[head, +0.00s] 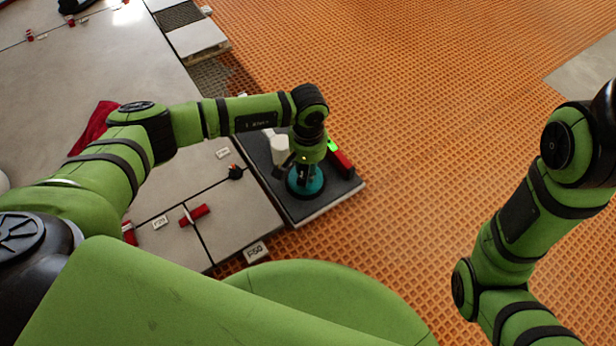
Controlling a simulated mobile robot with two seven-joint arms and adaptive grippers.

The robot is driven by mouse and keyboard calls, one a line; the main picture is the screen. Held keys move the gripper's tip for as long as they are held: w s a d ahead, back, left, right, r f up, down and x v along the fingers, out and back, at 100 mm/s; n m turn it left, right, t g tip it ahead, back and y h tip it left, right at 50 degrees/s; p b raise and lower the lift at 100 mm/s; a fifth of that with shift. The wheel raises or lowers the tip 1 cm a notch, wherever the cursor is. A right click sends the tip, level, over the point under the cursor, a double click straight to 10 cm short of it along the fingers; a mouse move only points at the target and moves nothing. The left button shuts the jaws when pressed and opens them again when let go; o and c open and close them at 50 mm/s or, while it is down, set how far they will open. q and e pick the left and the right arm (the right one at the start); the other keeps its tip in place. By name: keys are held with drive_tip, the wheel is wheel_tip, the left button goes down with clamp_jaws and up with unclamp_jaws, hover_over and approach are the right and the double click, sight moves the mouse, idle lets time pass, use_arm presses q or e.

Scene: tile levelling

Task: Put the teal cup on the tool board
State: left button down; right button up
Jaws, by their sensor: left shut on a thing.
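The teal cup (308,190) shows as a dark teal round shape below my left gripper (303,172). The gripper points down and is shut on it, hiding much of the cup. The tool board (335,202) is a dark grey slab with a pale edge, at the left side of the orange floor. The cup is over the near part of the board in the picture; I cannot tell whether it touches the surface. My right arm is at the right, and its gripper is out of view.
A white cylinder (280,150) and a red and green tool (340,158) are on the board close to my left gripper. Orange ribbed floor (430,130) is open to the right.

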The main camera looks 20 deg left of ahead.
use_arm(q)
wheel_tip(320, 180, down, 4)
drive_tip(key=shift+r+b, duration=0.1)
drive_tip(key=shift+b, duration=1.1)
drive_tip(key=shift+r, duration=0.15)
drive_tip(key=c, duration=0.9)
unclamp_jaws()
drive_tip(key=shift+f, duration=0.2)
